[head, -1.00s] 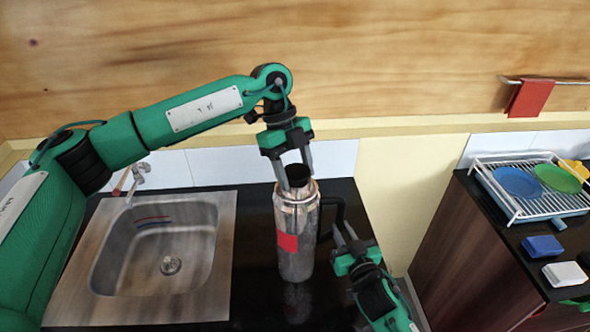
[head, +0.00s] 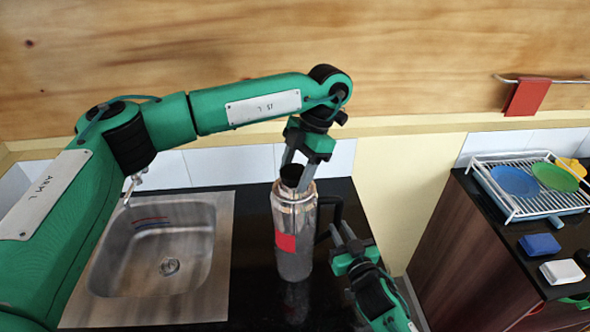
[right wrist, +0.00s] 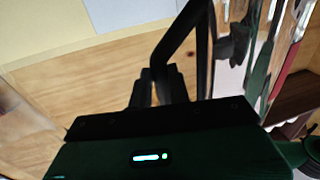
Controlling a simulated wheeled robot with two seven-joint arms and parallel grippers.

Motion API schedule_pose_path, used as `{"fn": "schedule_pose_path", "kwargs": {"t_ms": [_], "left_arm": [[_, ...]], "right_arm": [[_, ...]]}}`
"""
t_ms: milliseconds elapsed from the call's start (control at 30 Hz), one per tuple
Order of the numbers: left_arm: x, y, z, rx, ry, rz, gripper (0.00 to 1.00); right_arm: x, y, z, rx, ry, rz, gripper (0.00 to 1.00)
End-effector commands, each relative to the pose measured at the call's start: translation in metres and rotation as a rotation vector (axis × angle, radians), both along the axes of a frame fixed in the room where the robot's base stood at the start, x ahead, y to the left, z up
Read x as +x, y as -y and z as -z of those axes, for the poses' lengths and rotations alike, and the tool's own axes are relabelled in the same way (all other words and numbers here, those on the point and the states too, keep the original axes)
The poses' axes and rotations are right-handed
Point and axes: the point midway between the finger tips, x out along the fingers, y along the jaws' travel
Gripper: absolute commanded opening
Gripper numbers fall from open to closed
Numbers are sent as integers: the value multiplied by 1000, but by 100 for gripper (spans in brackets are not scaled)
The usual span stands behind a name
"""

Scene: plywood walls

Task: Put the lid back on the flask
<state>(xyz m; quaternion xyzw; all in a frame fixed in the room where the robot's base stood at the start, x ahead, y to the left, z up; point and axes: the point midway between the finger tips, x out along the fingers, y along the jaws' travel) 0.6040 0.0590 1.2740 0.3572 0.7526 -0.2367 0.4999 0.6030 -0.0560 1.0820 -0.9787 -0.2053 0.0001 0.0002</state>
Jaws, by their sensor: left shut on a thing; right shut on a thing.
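The steel flask (head: 293,255) with a red patch stands upright on the black counter, right of the sink. Its black handle (head: 337,211) is on its right side. My right gripper (head: 341,236) is shut on the handle; the right wrist view also shows the handle (right wrist: 176,45) between the fingers. The black lid (head: 292,174) is at the flask's mouth, tilted a little. My left gripper (head: 298,170) is shut on the lid from above. I cannot tell whether the lid is seated or only touching the rim.
A steel sink (head: 160,262) with a tap (head: 135,184) is on the left. On the right, a dark cabinet holds a white dish rack (head: 520,206) with plates, a blue block (head: 540,245) and a white block (head: 563,273). A red cloth (head: 527,97) hangs on the wall.

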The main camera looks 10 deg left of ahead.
Motion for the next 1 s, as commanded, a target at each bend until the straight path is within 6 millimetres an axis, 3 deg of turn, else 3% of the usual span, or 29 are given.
{"fn": "schedule_pose_path", "kwargs": {"t_ms": [1000], "left_arm": [[-5, -4, 1, -1, 2, 1928, 33]], "right_arm": [[0, 1, 0, -1, 0, 1, 0]]}}
